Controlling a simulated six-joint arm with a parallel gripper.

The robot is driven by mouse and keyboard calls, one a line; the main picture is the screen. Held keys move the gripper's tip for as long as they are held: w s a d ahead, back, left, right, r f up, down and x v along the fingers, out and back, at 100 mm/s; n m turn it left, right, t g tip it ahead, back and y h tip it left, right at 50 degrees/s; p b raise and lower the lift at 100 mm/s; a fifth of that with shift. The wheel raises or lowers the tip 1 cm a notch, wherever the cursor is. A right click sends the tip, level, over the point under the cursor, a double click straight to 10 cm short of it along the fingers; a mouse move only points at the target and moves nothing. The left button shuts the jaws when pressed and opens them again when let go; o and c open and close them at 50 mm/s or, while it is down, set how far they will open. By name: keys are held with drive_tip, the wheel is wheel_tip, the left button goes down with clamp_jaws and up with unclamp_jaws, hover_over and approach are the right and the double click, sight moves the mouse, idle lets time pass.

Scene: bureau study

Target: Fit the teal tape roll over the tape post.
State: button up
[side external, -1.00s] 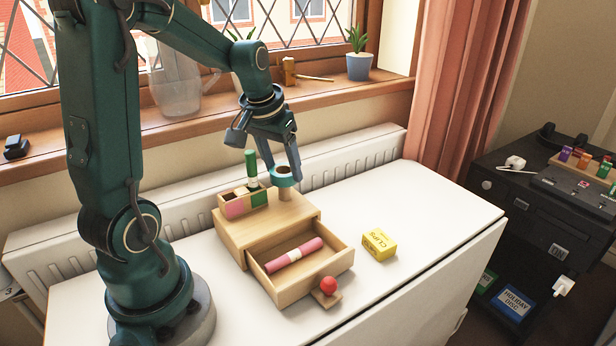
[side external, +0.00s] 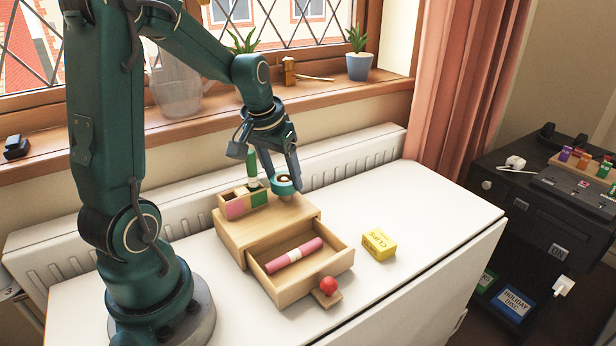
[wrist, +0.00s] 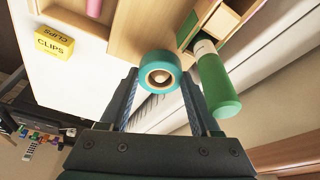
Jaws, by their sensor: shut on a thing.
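The teal tape roll (side external: 288,188) is between the fingers of my gripper (side external: 285,182), above the wooden desk organizer (side external: 270,222). The tape post (side external: 285,197) shows as a short stub below the roll. In the wrist view the roll (wrist: 158,55) lies between both fingers, and the rounded top of the post (wrist: 160,76) shows inside its hole. The roll is around the upper part of the post and looks roughly level. I cannot tell exactly how much post is left below it. My gripper is shut on the roll.
A green cylinder (side external: 252,163) stands upright in the organizer's compartments, close to my fingers. The open drawer (side external: 302,283) holds a pink roll (side external: 294,254). A red ball knob (side external: 328,285) is at its front. A yellow clips box (side external: 379,244) stands on the white table (side external: 440,210).

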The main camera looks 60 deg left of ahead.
drive_tip(key=shift+f, duration=0.8)
drive_tip(key=o, duration=1.3)
drive_tip(key=shift+c, duration=0.2)
drive_tip(key=shift+o, duration=0.2)
drive_tip(key=shift+r, duration=3.55)
